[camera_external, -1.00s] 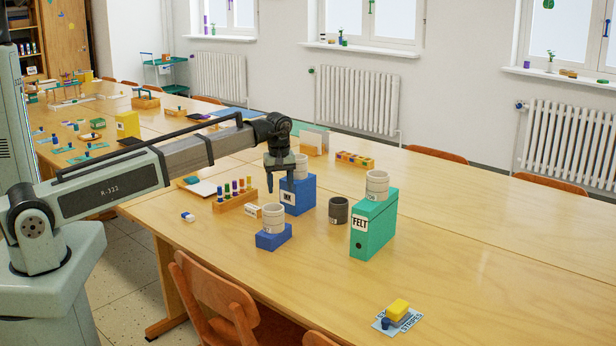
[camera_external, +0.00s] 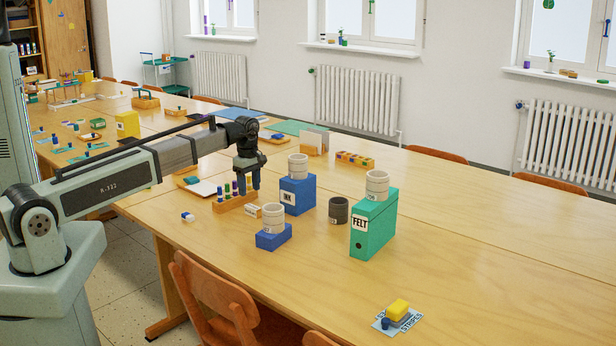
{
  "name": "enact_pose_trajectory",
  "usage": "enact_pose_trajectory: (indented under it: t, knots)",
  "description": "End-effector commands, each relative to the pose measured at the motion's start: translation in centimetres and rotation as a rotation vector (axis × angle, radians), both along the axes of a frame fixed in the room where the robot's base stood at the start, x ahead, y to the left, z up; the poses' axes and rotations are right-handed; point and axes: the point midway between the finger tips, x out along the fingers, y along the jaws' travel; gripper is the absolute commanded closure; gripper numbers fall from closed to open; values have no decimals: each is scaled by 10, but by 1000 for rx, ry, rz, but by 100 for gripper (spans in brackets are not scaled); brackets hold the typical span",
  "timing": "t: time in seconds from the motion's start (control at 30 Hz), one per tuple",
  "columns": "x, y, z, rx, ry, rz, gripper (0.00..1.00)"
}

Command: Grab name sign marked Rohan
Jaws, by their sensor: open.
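No sign that I can read as Rohan shows in this view. A small wooden block with a white label (camera_external: 253,211) lies on the table in front of the wooden marker rack (camera_external: 232,204); its lettering is too small to read. My gripper (camera_external: 249,190) is open and empty, pointing down by the right end of the rack. It hides part of the rack and its markers. I cannot tell whether it touches them.
A blue INK box (camera_external: 297,196) and a low blue block (camera_external: 274,237) each bear a pale cup. A dark cup (camera_external: 339,211) and a green FELT box (camera_external: 373,232) stand to the right. The table's (camera_external: 480,240) right part is mostly clear.

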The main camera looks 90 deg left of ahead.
Motion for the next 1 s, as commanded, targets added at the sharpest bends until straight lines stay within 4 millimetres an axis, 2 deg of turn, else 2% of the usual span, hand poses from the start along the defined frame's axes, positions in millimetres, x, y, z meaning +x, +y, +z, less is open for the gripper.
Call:
enact_pose_trajectory:
  t: [0.17, 0.47, 0.8, 1.0]
  knots:
    - [0, 0, -19, 0, 0, -1, 45]
    - [2, -2, -28, 1, -1, -1, 45]
    - [9, -12, -66, -1, 1, -1, 45]
    - [9, -12, -76, 1, -1, -1, 45]
